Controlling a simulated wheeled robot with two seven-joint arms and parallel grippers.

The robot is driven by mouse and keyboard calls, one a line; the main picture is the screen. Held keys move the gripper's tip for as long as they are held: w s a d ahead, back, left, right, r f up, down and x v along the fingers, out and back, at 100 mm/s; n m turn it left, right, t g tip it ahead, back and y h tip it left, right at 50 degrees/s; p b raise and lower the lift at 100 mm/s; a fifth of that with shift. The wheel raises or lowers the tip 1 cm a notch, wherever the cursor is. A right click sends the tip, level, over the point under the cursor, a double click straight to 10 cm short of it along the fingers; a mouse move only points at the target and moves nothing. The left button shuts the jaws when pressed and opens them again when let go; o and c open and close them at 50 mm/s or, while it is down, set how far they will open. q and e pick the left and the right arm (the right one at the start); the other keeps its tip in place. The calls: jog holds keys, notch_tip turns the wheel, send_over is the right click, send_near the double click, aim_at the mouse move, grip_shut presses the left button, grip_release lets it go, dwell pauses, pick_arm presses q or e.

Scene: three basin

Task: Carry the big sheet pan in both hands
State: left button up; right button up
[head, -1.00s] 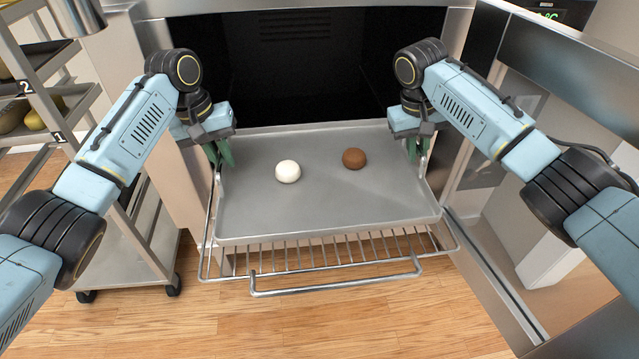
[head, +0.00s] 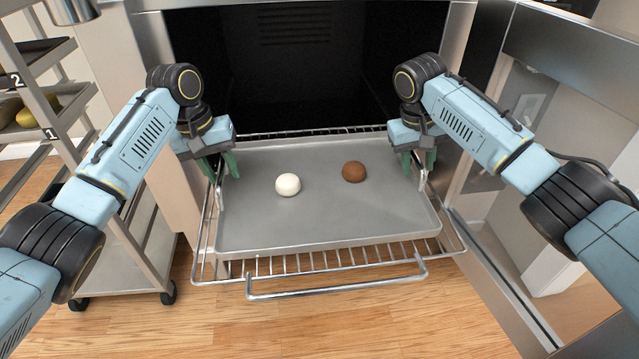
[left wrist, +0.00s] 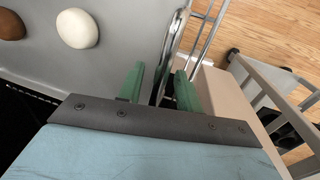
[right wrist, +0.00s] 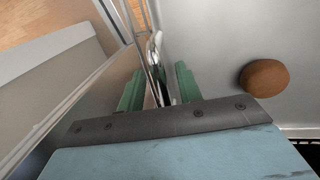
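The big grey sheet pan (head: 330,215) lies on a pulled-out wire rack in front of the dark oven. A white round piece (head: 288,184) and a brown round piece (head: 353,171) rest in it. My left gripper (head: 220,166) is at the pan's left side; in the left wrist view its green fingers (left wrist: 158,88) stand apart on either side of the pan's handle. My right gripper (head: 415,163) is at the right side; its fingers (right wrist: 158,88) are also apart around the handle. Contact at the handles is hard to judge.
The wire rack (head: 335,259) extends beyond the pan, with a front bar (head: 335,288). A wheeled shelf cart (head: 130,265) stands at the left. The oven cavity (head: 300,75) is open behind, with metal panels at the right. Wooden floor shows in front.

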pick_arm(q)
jog(key=shift+r, duration=0.15)
pick_arm(e)
jog(key=shift+a, duration=0.1)
pick_arm(q)
notch_tip(320, 180, up, 12)
jog(key=a, duration=0.2)
jog(key=shift+f, duration=0.25)
pick_arm(e)
notch_tip(320, 180, up, 12)
jog(key=a, duration=0.2)
jog(key=shift+a, duration=0.15)
pick_arm(q)
jog(key=shift+s+a, duration=0.1)
pick_arm(e)
jog(key=shift+s+f, duration=0.1)
